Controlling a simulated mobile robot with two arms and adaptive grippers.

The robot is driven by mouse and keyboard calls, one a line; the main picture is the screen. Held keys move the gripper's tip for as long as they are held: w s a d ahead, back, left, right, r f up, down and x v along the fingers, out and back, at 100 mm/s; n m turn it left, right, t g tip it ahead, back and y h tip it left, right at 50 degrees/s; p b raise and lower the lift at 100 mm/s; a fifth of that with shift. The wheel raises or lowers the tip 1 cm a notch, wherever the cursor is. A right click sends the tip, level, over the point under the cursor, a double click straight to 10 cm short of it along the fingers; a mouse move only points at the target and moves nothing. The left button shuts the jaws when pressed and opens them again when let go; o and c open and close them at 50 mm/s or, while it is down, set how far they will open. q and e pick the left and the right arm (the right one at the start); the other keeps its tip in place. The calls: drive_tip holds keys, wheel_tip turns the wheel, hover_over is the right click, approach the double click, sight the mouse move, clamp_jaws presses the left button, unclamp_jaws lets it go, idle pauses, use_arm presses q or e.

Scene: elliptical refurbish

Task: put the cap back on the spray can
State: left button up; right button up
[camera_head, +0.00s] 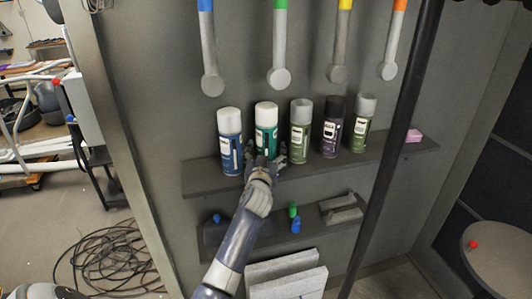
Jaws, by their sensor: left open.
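Several spray cans stand upright in a row on the upper shelf (202,180). From the left they are a blue can with a white cap (230,145), a teal can with a white cap (266,128), a green can with a grey top (300,130), a dark purple can with a black top (331,130) and another green can with a grey top (362,125). I cannot tell from here which can lacks its cap. My left gripper (265,161) is open at the teal can's lower front and hides its base. I cannot tell whether it touches the can. My right gripper is not in view.
A lower shelf holds a grey block (341,208) and small green (292,210) and blue pieces (217,218). A dark pole (392,150) crosses on the right. Tools with coloured handles (279,45) hang above the cans. A pink block (414,135) sits at the upper shelf's right end.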

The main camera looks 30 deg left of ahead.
use_arm(q)
drive_tip(key=shift+r, duration=0.25)
drive_tip(key=b+v, duration=0.2)
drive_tip(key=v, duration=1)
drive_tip(key=shift+f, duration=0.2)
